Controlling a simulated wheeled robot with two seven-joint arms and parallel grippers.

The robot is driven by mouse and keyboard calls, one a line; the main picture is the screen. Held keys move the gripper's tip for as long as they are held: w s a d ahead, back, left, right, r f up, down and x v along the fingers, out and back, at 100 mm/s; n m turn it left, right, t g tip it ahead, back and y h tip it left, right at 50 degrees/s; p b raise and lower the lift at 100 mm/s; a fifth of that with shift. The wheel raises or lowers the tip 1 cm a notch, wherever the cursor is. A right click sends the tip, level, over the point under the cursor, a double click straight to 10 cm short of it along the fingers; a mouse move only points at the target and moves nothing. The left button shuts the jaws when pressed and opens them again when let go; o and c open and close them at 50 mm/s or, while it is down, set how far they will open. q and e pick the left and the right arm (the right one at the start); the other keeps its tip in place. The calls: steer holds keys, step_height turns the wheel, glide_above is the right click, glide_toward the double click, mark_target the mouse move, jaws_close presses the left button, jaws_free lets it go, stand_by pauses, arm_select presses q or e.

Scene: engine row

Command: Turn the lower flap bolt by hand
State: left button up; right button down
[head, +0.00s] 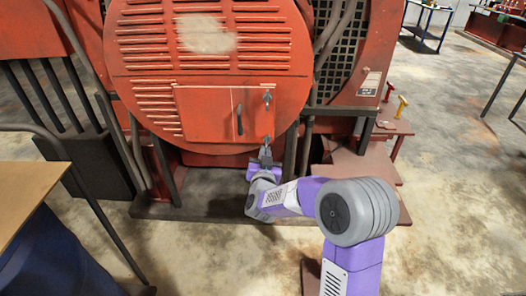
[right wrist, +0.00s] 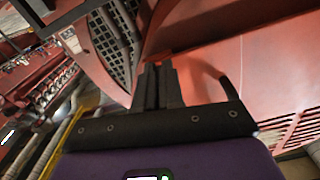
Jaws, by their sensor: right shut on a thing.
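The red flap (head: 215,112) sits closed on the round louvred red housing (head: 135,65). A dark handle (head: 239,120) is on the flap, and it also shows in the right wrist view (right wrist: 228,88). The upper flap bolt (head: 267,98) is at the flap's right edge. The lower flap bolt (head: 267,140) is below it, mostly hidden by my right gripper (head: 266,151). My right gripper is shut on the lower bolt, reaching up from below. In the right wrist view its fingers (right wrist: 158,84) are close together and hide the bolt. My left gripper is not in view.
A dark grille (head: 335,50) and hoses stand right of the housing. A low ledge (head: 205,208) runs beneath it. A table edge (head: 25,190) with a blue thing below is at the left. Yellow fittings (head: 401,105) stand at the right. The concrete floor (head: 450,165) is open at right.

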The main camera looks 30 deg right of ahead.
steer(key=shift+s+d+r+n+p, duration=0.1)
steer(key=shift+d+n+p, duration=0.1)
steer(key=shift+n, duration=0.3)
steer(key=shift+d+r+n+p, duration=0.1)
steer(key=shift+n+p, duration=0.05)
steer(key=shift+n, duration=0.35)
steer(key=c, duration=1.3)
jaws_free()
steer(key=shift+f, duration=0.2)
steer(key=shift+o, duration=0.2)
steer(key=v, duration=0.7)
steer(key=shift+s+a+p, duration=0.2)
steer(key=shift+s+p, duration=0.05)
steer(key=shift+p, duration=0.1)
steer(key=shift+f, duration=0.1)
